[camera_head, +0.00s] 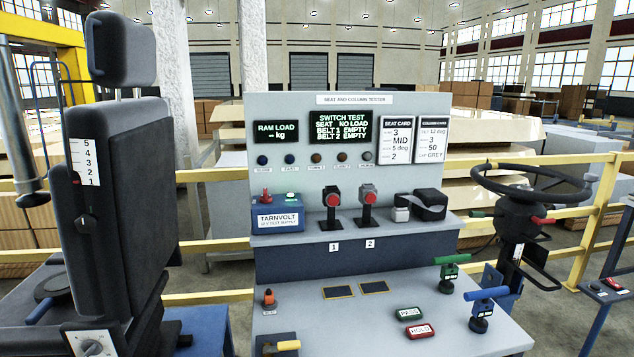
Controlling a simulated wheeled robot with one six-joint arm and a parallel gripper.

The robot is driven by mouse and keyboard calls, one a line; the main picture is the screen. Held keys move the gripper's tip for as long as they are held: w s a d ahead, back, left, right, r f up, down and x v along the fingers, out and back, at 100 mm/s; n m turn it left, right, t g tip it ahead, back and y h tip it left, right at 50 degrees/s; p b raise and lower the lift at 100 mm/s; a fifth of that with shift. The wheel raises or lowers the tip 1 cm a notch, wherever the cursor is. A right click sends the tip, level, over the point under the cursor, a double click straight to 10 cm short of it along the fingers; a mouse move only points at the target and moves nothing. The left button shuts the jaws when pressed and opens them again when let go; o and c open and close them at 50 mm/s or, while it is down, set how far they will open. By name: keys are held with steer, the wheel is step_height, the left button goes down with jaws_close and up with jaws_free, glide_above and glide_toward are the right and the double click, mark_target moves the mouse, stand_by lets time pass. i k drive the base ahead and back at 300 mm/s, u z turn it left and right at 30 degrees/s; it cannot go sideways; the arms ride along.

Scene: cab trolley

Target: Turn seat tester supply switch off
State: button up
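The seat and column tester (354,99) stands in the middle of the head view, with a grey upright panel above a bench. A blue supply box (278,218) labelled TARNVOLT sits on its shelf at the left. A small red switch or knob (265,195) is on the box top at the left, and a small white and green part (291,196) is at the right. The switch is too small to tell its position. The panel's displays (340,127) are lit, reading RAM LOAD and SWITCH TEST. My gripper is not in view.
A dark seat (145,190) stands close at the left. A steering wheel (532,186) on its column is at the right. Two red-topped buckle stands (333,203) are right of the supply box. Coloured handles and PASS and HOLD blocks (420,331) lie on the lower bench. Yellow rails (215,246) run behind.

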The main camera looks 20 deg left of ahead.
mark_target(265, 198)
steer(key=z, duration=0.05)
steer(key=i, duration=0.8)
steer(key=u, duration=0.9)
steer(key=i, duration=0.75)
steer(key=u, duration=0.75)
